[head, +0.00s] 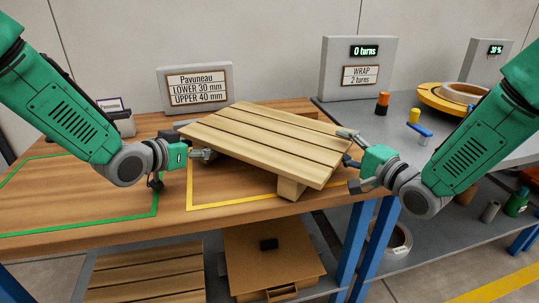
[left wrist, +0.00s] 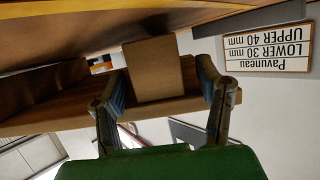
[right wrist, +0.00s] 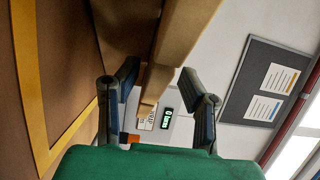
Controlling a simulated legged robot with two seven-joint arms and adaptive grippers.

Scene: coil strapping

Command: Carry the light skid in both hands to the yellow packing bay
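The light wooden skid (head: 265,138) lies slantwise over the yellow-outlined bay (head: 230,204) on the wooden bench. A block (head: 290,188) shows under its near side; I cannot tell if it touches the bench. My left gripper (head: 205,154) is at the skid's left end. In the left wrist view its open fingers (left wrist: 162,88) stand on either side of a skid block (left wrist: 153,72), with gaps. My right gripper (head: 349,148) is at the right end. In the right wrist view its fingers (right wrist: 158,92) are spread either side of a skid edge (right wrist: 165,70), not visibly pressing it.
A green-outlined bay (head: 156,205) is on the bench's left. A "Pavuneau" sign (head: 197,86) stands behind. The grey table (head: 360,112) at right holds a "0 turns" display (head: 364,51), coloured items and a yellow turntable (head: 450,100). A carton (head: 270,262) sits below the bench.

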